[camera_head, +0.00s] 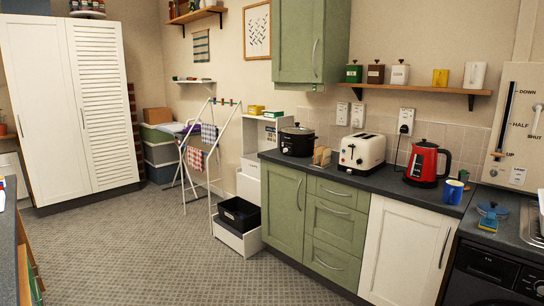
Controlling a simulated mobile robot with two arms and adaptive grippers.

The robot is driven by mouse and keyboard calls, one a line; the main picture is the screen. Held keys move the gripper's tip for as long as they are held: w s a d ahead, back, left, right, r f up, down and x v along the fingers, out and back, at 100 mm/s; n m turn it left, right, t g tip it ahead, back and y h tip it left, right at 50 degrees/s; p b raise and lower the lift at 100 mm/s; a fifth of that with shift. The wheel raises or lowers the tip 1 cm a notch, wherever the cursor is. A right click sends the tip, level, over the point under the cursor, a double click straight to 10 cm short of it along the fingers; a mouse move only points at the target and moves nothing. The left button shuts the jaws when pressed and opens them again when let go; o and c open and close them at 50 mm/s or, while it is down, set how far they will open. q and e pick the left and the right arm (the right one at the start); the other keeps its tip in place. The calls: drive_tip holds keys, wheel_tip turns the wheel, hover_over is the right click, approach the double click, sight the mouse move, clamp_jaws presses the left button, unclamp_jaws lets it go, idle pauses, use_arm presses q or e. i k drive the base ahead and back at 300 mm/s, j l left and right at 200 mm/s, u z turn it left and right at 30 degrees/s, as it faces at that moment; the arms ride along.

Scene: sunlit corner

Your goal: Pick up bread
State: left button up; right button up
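Neither my left nor my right gripper is in view.
Green and white cabinets (335,222) are below. A drying rack (204,155) stands farther back. The carpeted floor (150,250) in front is clear.

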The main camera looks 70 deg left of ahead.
sight(317, 152)
drive_tip(key=u, duration=2.1)
drive_tip(key=i+j+z, duration=0.15)
drive_tip(key=i, duration=0.35)
drive_tip(key=i+z, duration=0.15)
drive_tip(key=i, duration=0.35)
drive_tip(key=j, duration=0.1)
